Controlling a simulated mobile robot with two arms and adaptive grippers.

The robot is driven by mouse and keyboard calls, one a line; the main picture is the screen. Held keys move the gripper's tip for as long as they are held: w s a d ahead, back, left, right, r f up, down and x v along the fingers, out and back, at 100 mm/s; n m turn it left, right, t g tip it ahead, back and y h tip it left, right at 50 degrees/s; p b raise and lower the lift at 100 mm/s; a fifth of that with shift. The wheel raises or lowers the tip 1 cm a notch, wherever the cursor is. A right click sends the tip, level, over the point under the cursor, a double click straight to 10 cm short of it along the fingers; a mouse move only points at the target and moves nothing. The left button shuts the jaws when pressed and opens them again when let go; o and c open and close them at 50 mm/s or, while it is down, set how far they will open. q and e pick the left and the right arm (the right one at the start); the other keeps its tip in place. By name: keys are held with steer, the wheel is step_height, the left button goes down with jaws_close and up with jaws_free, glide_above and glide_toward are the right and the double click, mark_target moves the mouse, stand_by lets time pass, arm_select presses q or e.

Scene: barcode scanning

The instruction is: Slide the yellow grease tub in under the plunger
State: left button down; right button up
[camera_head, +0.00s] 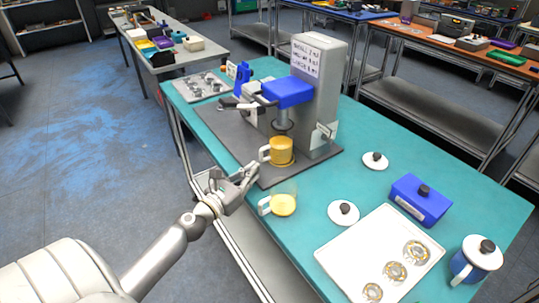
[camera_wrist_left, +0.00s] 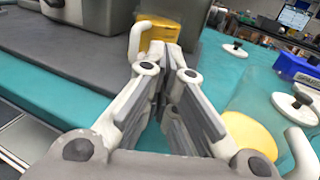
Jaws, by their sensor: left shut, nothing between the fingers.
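A yellow tub (camera_head: 281,151) with a pale side handle stands upright on the grey base of the press (camera_head: 318,85), directly below its plunger (camera_head: 283,122). It also shows at the top of the left wrist view (camera_wrist_left: 172,29), its handle to the left. My left gripper (camera_head: 252,173) is shut and empty, in front of this tub at the base's near edge; I cannot tell whether the fingertips touch it. A clear tub with yellow contents (camera_head: 283,206) stands on the teal table, right of my gripper, and also in the left wrist view (camera_wrist_left: 252,136). My right gripper is not in view.
Two white lids (camera_head: 343,213) (camera_head: 375,161), a blue box (camera_head: 420,200), a white tray with round parts (camera_head: 345,250) and a lidded blue pot (camera_head: 465,268) occupy the right side of the table. A tray of metal parts (camera_head: 200,88) lies behind left.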

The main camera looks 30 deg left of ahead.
mark_target(275, 152)
arm_select(q)
steer(key=w, duration=0.2)
steer(key=w+p, duration=0.1)
steer(key=w, duration=0.5)
steer(key=shift+w+d, duration=0.15)
steer(key=shift+d, duration=0.1)
steer(key=shift+w, duration=0.1)
steer(key=shift+w, duration=0.6)
steer(key=shift+s+r, duration=0.1)
steer(key=shift+r, duration=0.05)
